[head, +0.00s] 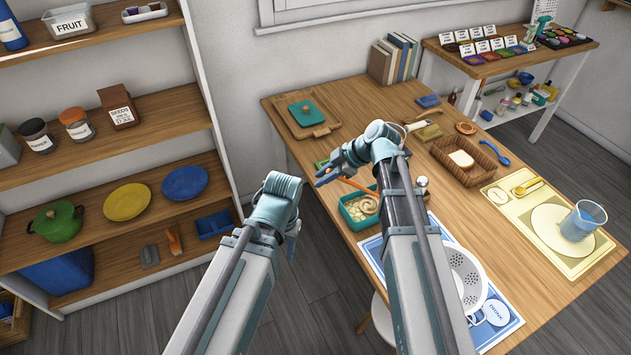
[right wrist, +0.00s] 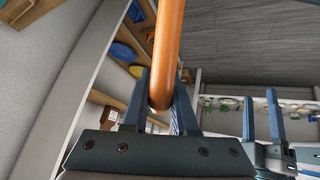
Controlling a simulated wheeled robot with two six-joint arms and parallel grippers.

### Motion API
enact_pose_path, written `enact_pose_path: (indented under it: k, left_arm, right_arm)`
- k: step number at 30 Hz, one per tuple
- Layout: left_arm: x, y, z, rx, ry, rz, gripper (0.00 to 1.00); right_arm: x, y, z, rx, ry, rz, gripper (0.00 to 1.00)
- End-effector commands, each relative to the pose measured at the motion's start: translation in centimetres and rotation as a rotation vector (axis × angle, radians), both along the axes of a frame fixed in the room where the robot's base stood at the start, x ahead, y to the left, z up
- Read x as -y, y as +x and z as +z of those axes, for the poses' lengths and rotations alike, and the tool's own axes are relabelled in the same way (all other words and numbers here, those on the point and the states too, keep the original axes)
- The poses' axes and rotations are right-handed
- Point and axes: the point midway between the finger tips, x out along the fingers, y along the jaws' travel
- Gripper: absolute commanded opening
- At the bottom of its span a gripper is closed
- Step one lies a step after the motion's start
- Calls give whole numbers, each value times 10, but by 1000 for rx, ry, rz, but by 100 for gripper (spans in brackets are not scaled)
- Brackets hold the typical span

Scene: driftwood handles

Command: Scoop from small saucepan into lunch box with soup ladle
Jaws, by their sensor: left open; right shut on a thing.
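My right gripper (head: 326,178) is shut on an orange handle (head: 358,186), which also fills the top middle of the right wrist view (right wrist: 168,50). It looks like the soup ladle; its bowl end is hidden behind my right arm. The handle slants above the table, near the teal lunch box (head: 347,213). The lunch box is open, with pale, round-looking contents. A pale pan (head: 397,128), probably the small saucepan, is mostly hidden behind my right wrist; its inside does not show. My left gripper (head: 291,248) is open and empty, pointing down off the table's left edge.
A white colander (head: 466,280) stands on a blue-and-white mat at the front. A bread basket (head: 445,170) and a yellow mat with a blue jug (head: 583,220) lie right. Shelves (head: 100,150) stand left of the gap.

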Motion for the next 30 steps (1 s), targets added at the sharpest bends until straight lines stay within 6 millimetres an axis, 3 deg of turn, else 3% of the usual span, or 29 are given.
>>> enact_pose_path:
  k: [21,30]
  left_arm:
    - [0,0,-5,0,0,0,50]
    - [0,0,-35,0,0,0,50]
  right_arm:
    - [73,3,63,-9,422,-2,0]
    - [112,5,68,-13,599,-3,0]
